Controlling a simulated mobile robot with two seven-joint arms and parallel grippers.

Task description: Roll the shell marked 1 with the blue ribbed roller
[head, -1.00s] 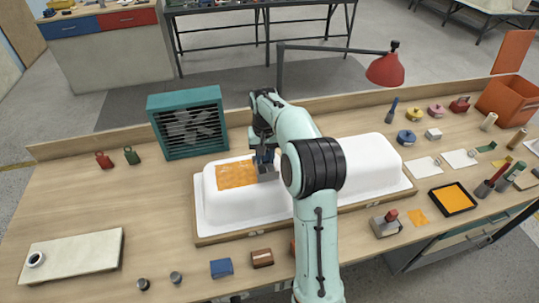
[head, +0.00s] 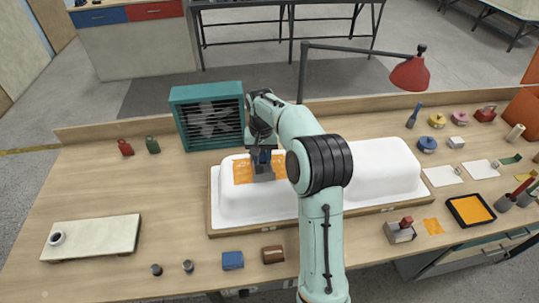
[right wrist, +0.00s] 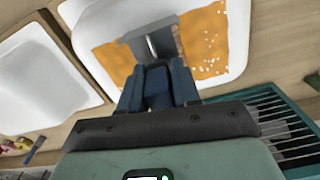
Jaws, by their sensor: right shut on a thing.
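Two white shells lie on a wood-edged board. The left shell (head: 240,207) carries an orange sheet (head: 243,172) on its top; the right shell (head: 385,165) is bare where it shows. No number mark can be read on either. My right gripper (head: 263,163) is above the left shell, shut on a blue-handled tool (right wrist: 157,88), which I take for the roller. Its wide grey head (right wrist: 142,47) is over the orange sheet and seems to touch it. Ribs cannot be made out. Orange shows on both sides of the head, with white flecks on one side in the right wrist view.
A teal fan box (head: 208,113) stands close behind the left shell. A tray with orange (head: 471,210) and small tools are at the right.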

